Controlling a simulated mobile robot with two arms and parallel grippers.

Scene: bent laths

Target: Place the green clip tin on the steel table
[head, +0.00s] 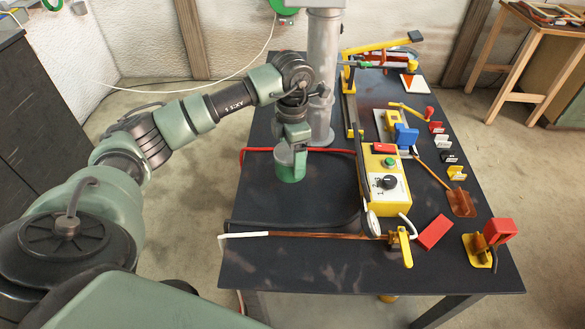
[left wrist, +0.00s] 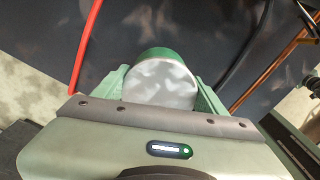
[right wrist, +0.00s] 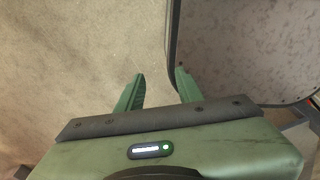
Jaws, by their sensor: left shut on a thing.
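The green clip tin (head: 290,173) is a short green cylinder with a pale grey lid. My left gripper (head: 291,153) is shut on it from above, with one finger on each side. In the left wrist view the tin (left wrist: 160,85) sits upright between the fingers, its lid facing the camera. The tin is over the left part of the dark steel table (head: 300,205); I cannot tell whether its base touches the top. My right gripper (right wrist: 161,88) is open and empty in the right wrist view, above the floor; it does not show in the head view.
A grey column (head: 323,85) stands just behind the tin. A red rod (head: 257,150) runs beside it. A yellow control box (head: 384,180), a blue block (head: 405,135) and coloured tags fill the right side. A copper lath (head: 310,236) lies in front. Bare tabletop surrounds the tin.

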